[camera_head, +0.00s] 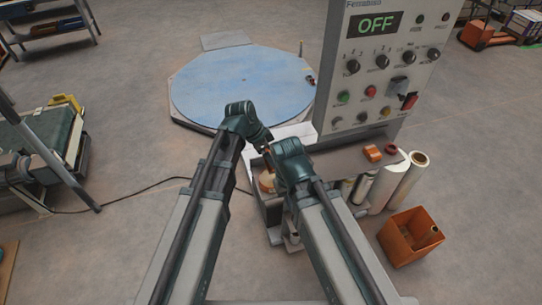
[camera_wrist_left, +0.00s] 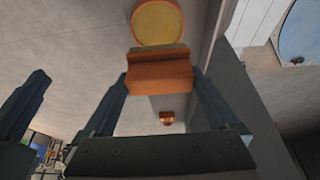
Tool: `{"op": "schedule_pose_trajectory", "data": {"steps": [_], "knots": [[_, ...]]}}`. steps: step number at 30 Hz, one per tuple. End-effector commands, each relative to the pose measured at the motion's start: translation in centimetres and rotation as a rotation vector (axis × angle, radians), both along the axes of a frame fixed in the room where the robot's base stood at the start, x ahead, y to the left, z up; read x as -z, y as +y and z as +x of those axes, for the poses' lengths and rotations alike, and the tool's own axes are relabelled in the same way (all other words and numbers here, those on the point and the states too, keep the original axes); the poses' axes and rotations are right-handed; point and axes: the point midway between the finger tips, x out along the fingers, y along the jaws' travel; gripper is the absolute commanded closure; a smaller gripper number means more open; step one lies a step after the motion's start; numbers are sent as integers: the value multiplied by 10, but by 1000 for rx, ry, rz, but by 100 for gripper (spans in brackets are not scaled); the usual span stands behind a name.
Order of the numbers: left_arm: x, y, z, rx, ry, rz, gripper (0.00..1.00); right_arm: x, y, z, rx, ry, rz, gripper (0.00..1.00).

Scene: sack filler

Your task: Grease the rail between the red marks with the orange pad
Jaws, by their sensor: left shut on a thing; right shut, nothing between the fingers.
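My left gripper (camera_wrist_left: 160,78) is shut on the orange pad (camera_wrist_left: 160,70), a block held between its two fingers. Just beyond the pad in the left wrist view is a round yellow disc with an orange rim (camera_wrist_left: 158,22); I cannot tell whether they touch. In the head view a round tan and orange thing (camera_head: 267,181) shows beside my right wrist. My right gripper (camera_head: 271,162) is close to the left one, partly hidden by its own wrist, and shut with nothing in it. I cannot make out the rail or its red marks.
A control panel (camera_head: 385,62) reading OFF stands behind to the right. A blue turntable (camera_head: 240,85) lies beyond my arms. An orange bin (camera_head: 411,236) and several rolls (camera_head: 408,180) stand at right. An orange piece (camera_head: 373,153) lies on a grey shelf. A cable crosses the floor.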

Motion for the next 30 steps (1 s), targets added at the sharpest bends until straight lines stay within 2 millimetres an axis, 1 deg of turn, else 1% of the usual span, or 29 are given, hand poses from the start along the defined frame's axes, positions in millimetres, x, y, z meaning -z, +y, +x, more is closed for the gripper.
{"op": "schedule_pose_trajectory", "data": {"steps": [5,10,14,24,30], "knots": [[1,0,0,0,0,0,50,1,0,0,0,0,0,100],[8,0,0,0,0,0,50,8,0,0,0,0,0,100],[19,0,0,0,0,0,50,19,0,0,0,0,0,100],[53,0,0,0,0,0,50,53,0,0,1,0,0,100],[61,0,0,0,0,0,50,61,0,0,1,0,0,100]]}}
